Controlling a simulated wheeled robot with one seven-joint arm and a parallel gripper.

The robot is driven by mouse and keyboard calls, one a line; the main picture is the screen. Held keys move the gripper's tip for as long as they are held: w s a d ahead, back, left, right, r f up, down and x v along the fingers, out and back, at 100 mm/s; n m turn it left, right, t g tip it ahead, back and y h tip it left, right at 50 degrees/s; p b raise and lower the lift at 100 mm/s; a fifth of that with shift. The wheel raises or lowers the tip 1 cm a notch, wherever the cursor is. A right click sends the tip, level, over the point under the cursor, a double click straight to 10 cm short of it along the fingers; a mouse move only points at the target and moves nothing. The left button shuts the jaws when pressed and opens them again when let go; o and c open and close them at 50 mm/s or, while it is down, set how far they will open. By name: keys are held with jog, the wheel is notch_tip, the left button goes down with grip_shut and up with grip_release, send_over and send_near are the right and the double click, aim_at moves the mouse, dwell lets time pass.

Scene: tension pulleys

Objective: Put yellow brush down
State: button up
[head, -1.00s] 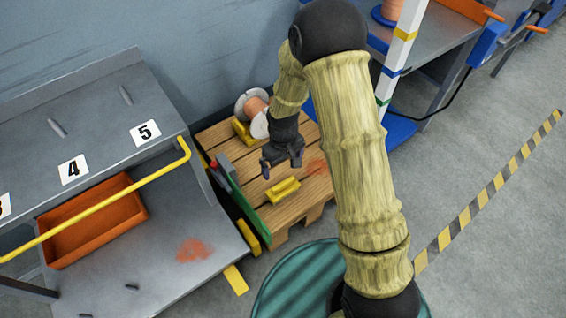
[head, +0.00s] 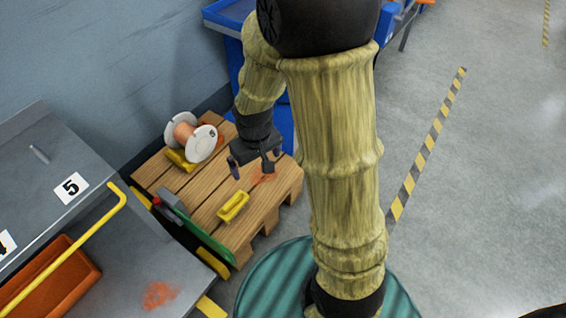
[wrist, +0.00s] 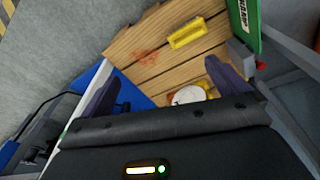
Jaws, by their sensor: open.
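The yellow brush (head: 233,207) lies on the wooden pallet (head: 205,217), near its front left side. It also shows in the wrist view (wrist: 187,33), lying flat on the planks beyond my fingertips. My gripper (head: 252,168) is above the pallet, up and to the right of the brush in the head view. Its two fingers are spread with nothing between them, also in the wrist view (wrist: 160,78). The gripper and the brush are apart.
A copper wire spool (head: 190,137) rests on a yellow support at the pallet's back. A green board (head: 205,238) stands along the pallet's left edge, near a grey workbench (head: 110,270) with an orange bin (head: 55,285). Blue equipment (head: 230,15) stands behind. Open floor lies right.

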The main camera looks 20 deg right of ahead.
jog(key=s+d+r+m+t, duration=0.1)
jog(key=s+d+r+m, duration=0.2)
jog(key=s, duration=0.4)
notch_tip(320, 180, up, 2)
jog(key=shift+s+d+r, duration=0.15)
jog(key=shift+d+r, duration=0.1)
jog(key=shift+d, duration=0.65)
jog(key=w+p+v, duration=0.3)
jog(key=p+v, duration=1.2)
jog(key=p, duration=0.1)
jog(key=w+r+p+v, duration=0.1)
jog(key=w+p+v, duration=0.3)
jog(key=p+v, duration=1.2)
jog(key=w+r+p+v, duration=0.1)
jog(key=w+p+v, duration=0.2)
jog(key=p+v, duration=1.3)
jog(key=shift+w+a+r, duration=0.3)
jog(key=shift+w+a, duration=0.05)
jog(key=shift+a, duration=0.05)
jog(key=c, duration=1.2)
jog(key=shift+w, duration=0.1)
jog(key=shift+c, duration=1)
jog(key=shift+w+a, duration=0.1)
jog(key=shift+a, duration=0.05)
